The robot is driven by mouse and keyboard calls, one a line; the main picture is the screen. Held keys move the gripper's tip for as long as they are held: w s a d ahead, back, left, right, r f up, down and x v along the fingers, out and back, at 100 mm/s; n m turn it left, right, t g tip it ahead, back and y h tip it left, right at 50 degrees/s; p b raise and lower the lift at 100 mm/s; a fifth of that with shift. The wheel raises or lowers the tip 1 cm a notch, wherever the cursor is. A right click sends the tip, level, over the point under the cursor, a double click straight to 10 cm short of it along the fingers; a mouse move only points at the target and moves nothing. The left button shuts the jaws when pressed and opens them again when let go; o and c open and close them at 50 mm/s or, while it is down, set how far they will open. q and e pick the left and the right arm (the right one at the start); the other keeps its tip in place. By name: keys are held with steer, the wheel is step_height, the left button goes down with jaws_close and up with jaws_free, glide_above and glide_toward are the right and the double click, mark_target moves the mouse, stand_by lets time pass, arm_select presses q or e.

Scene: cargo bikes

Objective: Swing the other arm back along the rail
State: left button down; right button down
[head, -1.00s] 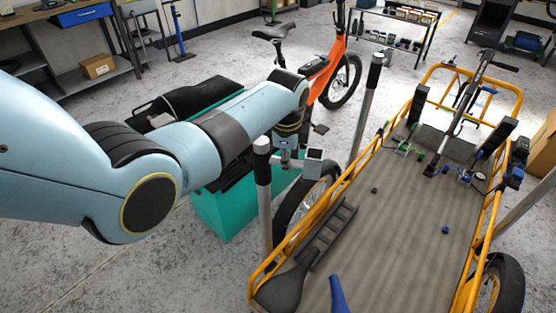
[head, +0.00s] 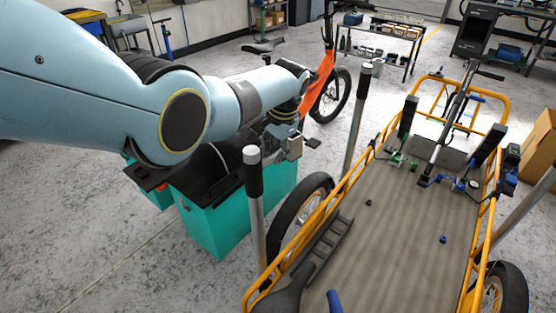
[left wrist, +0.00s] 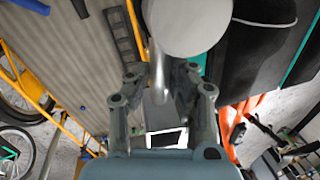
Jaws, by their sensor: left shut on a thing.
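My left gripper (head: 291,147) hangs beyond and right of the near black-topped post (head: 254,195) in the head view, at about the height of its top. My right gripper is not in view.
A teal box with a black top (head: 217,222) stands close below my left arm. An orange bike (head: 327,90) stands behind. A black slotted rack (head: 327,250) and a saddle (head: 283,297) are at the bed's near left. The bed's middle (head: 395,225) is mostly clear.

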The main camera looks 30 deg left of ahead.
arm_select(q)
steer(key=shift+w+a+n+b, duration=0.2)
steer(key=shift+a+n+b, duration=0.4)
steer(key=shift+n, duration=0.5)
steer(key=c, duration=1.5)
jaws_free()
steer(key=shift+a+g, duration=0.1)
steer(key=shift+g, duration=0.2)
steer(key=shift+o, duration=0.2)
step_height(320, 180, up, 12)
steer(key=d, duration=0.2)
steer(key=shift+s+d, duration=0.15)
steer(key=shift+d, duration=0.05)
steer(key=shift+f, duration=0.15)
